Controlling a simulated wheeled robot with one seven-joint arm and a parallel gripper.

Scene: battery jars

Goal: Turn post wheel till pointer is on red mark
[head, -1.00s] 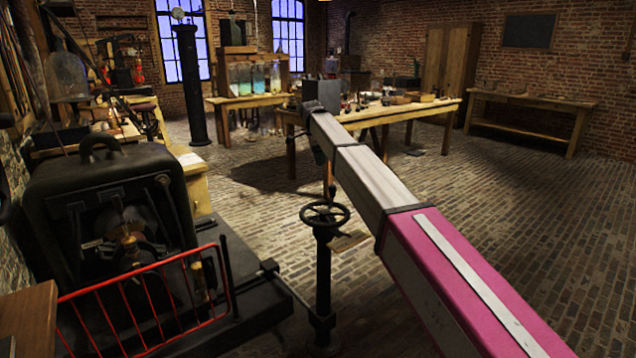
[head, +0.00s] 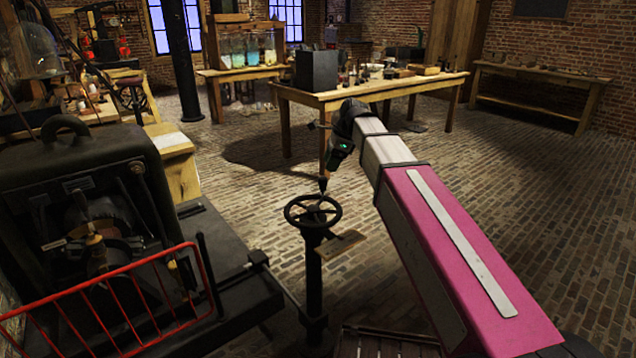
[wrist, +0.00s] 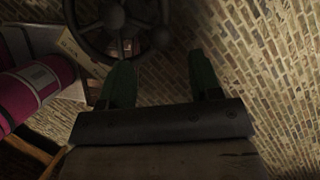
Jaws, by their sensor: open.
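The dark spoked post wheel (head: 294,212) lies flat on top of a black post (head: 314,275) in the head view. A small tan plate (head: 342,246) sits beside the post just below the wheel. My gripper (head: 323,186) hangs down over the far side of the wheel; contact cannot be told from here. In the wrist view, my gripper's two dark green fingers (wrist: 161,68) are apart with nothing visibly held between them. The wheel (wrist: 85,35) shows at the top there, partly beyond the left finger. I cannot make out a pointer or a red mark.
A dark machine (head: 95,190) with a red rail (head: 110,300) in front stands left of the post. A wooden table (head: 330,97) with a dark box (head: 316,70) stands behind. Brick floor (head: 220,165) is clear between them and to the right.

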